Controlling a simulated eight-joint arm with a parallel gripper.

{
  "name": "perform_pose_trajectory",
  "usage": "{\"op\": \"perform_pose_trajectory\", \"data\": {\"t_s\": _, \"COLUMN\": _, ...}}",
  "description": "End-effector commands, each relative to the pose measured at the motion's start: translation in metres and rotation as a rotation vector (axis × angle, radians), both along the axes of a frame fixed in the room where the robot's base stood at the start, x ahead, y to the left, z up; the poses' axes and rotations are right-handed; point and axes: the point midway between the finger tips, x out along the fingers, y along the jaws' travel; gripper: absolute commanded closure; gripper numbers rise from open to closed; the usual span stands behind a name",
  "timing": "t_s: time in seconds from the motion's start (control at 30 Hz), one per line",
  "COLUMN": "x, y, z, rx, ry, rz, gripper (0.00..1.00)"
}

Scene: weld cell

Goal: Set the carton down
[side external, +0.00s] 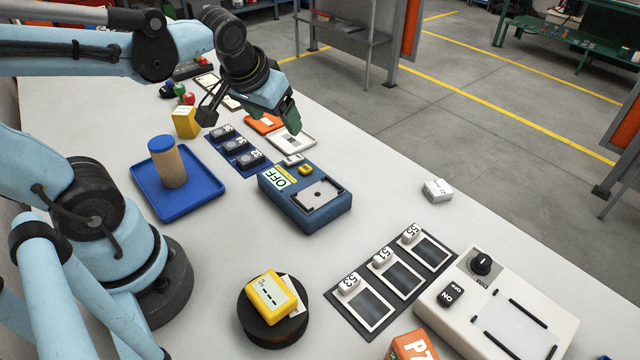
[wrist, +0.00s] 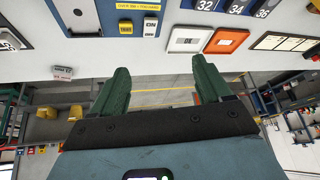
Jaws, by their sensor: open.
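My gripper (side external: 290,116) is over the far part of the bench, above a white tray (side external: 291,139) and an orange tray (side external: 264,124). In the wrist view its two green fingers (wrist: 162,84) stand wide apart with nothing between them. No object is labelled as the carton, so I cannot tell which is meant. An orange box marked P7 (side external: 412,346) is at the bottom edge, partly cut off. A yellow box (side external: 185,122) stands on the bench left of my gripper. A small white box (side external: 437,190) sits at the bench's right edge; it also shows in the wrist view (wrist: 63,73).
A blue device marked OFF (side external: 318,222) stands mid-bench, near a blue tray (side external: 207,190) holding a cylinder. A dark mat (side external: 336,297) with numbered blocks and a white dial panel (side external: 460,318) lie at the front. A yellow meter (side external: 270,296) rests on a black round stand.

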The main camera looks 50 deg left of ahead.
Motion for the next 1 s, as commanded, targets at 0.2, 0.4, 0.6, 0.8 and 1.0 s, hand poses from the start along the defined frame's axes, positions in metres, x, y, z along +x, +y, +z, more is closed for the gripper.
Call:
{"op": "perform_pose_trajectory", "data": {"t_s": 0.2, "x": -0.015, "y": -0.043, "z": -0.004, "rx": -0.034, "ry": -0.107, "rz": -0.264, "gripper": 0.23}}
{"op": "perform_pose_trajectory", "data": {"t_s": 0.4, "x": -0.018, "y": -0.055, "z": -0.004, "rx": -0.039, "ry": -0.143, "rz": -0.336, "gripper": 0.23}}
{"op": "perform_pose_trajectory", "data": {"t_s": 0.6, "x": -0.017, "y": -0.054, "z": -0.004, "rx": -0.037, "ry": -0.143, "rz": -0.336, "gripper": 0.23}}
{"op": "perform_pose_trajectory", "data": {"t_s": 0.8, "x": -0.018, "y": -0.054, "z": -0.004, "rx": -0.037, "ry": -0.142, "rz": -0.334, "gripper": 0.23}}
{"op": "perform_pose_trajectory", "data": {"t_s": 1.0, "x": -0.018, "y": -0.054, "z": -0.004, "rx": -0.038, "ry": -0.141, "rz": -0.334, "gripper": 0.23}}
